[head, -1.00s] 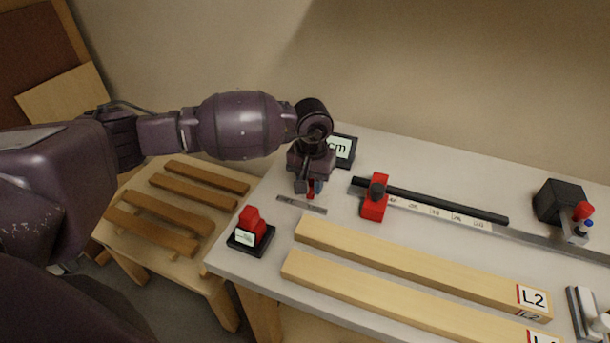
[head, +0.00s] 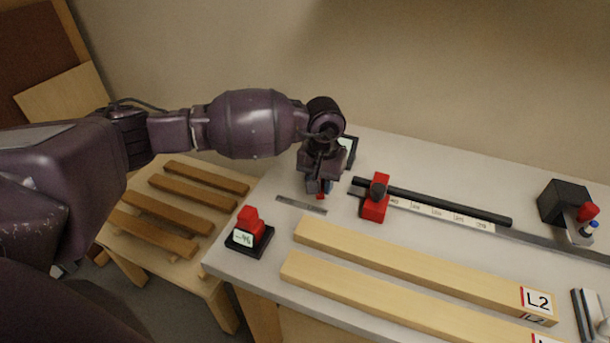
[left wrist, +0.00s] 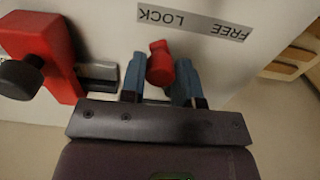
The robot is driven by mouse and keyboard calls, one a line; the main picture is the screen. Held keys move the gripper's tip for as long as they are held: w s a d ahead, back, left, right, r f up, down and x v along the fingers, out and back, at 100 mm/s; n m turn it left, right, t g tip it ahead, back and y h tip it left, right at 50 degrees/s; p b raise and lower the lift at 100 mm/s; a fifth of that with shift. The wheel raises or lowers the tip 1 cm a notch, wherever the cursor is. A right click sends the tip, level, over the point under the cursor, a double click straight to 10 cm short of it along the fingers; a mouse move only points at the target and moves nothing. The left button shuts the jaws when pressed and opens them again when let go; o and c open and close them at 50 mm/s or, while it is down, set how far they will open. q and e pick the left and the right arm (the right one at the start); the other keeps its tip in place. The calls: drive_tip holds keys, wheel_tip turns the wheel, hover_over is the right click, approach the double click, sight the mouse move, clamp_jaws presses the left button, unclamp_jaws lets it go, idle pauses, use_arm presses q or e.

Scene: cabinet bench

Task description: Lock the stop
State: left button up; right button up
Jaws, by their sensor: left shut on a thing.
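My left gripper (head: 320,190) is shut on a small red lever (left wrist: 160,64), with its blue fingers on either side of it in the left wrist view. The lever's tip points at the LOCK end of the FREE/LOCK label (left wrist: 193,21), which appears upside down there. The label strip also shows in the head view (head: 301,205). The red stop block (head: 374,205) with a black knob sits on the rail just right of the gripper, and it also shows in the left wrist view (left wrist: 45,50). My right gripper is in neither view.
A black bar (head: 450,208) lies behind a scale. Two wooden strips (head: 430,265) lie in front, one marked L2. A red-topped display stand (head: 250,236) is at the bench's front left corner. A black block with a red part (head: 564,204) stands at the right.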

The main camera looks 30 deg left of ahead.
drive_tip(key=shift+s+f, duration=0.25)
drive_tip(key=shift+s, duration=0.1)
use_arm(q)
drive_tip(key=shift+w+d+b, duration=0.2)
drive_tip(key=shift+d+b, duration=0.1)
drive_tip(key=shift+b, duration=0.05)
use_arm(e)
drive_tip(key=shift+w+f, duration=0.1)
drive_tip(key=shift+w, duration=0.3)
use_arm(q)
drive_tip(key=o, duration=0.6)
drive_tip(key=shift+c, duration=0.2)
drive_tip(key=shift+o, duration=0.6)
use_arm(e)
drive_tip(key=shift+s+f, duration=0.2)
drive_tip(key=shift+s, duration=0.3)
